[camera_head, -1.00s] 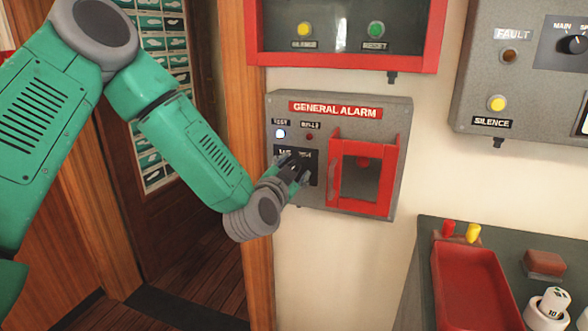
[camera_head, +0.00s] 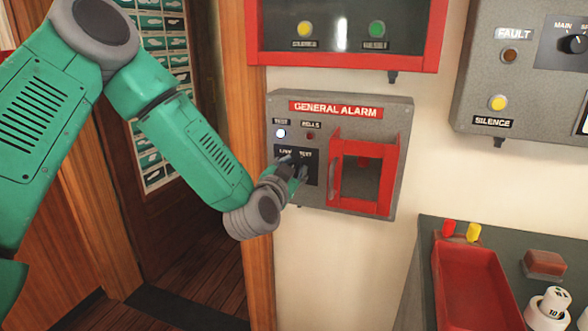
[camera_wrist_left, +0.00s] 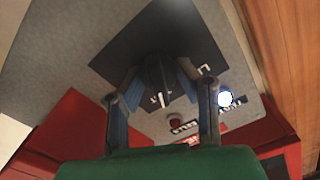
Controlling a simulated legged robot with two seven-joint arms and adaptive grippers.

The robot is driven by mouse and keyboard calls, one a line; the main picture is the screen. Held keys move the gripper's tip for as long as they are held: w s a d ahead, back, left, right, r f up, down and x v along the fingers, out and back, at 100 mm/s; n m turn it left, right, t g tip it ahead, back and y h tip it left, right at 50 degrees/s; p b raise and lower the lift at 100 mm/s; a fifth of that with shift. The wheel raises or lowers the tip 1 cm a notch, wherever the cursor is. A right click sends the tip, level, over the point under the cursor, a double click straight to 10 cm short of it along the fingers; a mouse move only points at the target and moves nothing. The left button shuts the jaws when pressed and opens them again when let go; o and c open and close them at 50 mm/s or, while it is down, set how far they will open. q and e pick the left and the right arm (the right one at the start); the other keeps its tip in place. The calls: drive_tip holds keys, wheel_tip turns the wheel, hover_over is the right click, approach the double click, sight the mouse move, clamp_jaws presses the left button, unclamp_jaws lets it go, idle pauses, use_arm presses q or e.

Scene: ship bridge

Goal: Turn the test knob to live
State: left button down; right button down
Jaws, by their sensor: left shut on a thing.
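The general alarm box (camera_head: 335,200) is grey and hangs on the wall. Its dark plate (camera_head: 283,153) is labelled LIVE on the left and TEST on the right. The black test knob (camera_wrist_left: 155,72) sits on that plate; its white mark points down in the wrist view, roughly toward the red lamp. My left gripper (camera_head: 297,168) is at the plate, and in the wrist view its two fingers (camera_wrist_left: 157,78) are shut on the knob's sides. In the head view the knob is mostly hidden by the fingers. My right gripper is out of view.
The white test lamp (camera_head: 281,133) is lit; the red bells lamp (camera_head: 310,136) looks dark. A red framed cover (camera_head: 334,175) stands right of the plate. A red-framed panel (camera_head: 345,62) is above. A console with a red tray (camera_head: 470,290) is lower right.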

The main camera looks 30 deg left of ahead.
use_arm(q)
drive_tip(key=n+b, duration=0.1)
drive_tip(key=n, duration=0.5)
drive_tip(key=shift+a, duration=0.15)
drive_tip(key=n+b, duration=0.1)
drive_tip(key=n, duration=0.5)
drive_tip(key=shift+a, duration=0.15)
drive_tip(key=shift+n, duration=0.3)
drive_tip(key=c, duration=1.2)
unclamp_jaws()
drive_tip(key=shift+s+a, duration=0.1)
drive_tip(key=shift+s, duration=0.05)
drive_tip(key=v, duration=1.1)
drive_tip(key=shift+s+f, duration=0.2)
drive_tip(key=shift+s, duration=0.2)
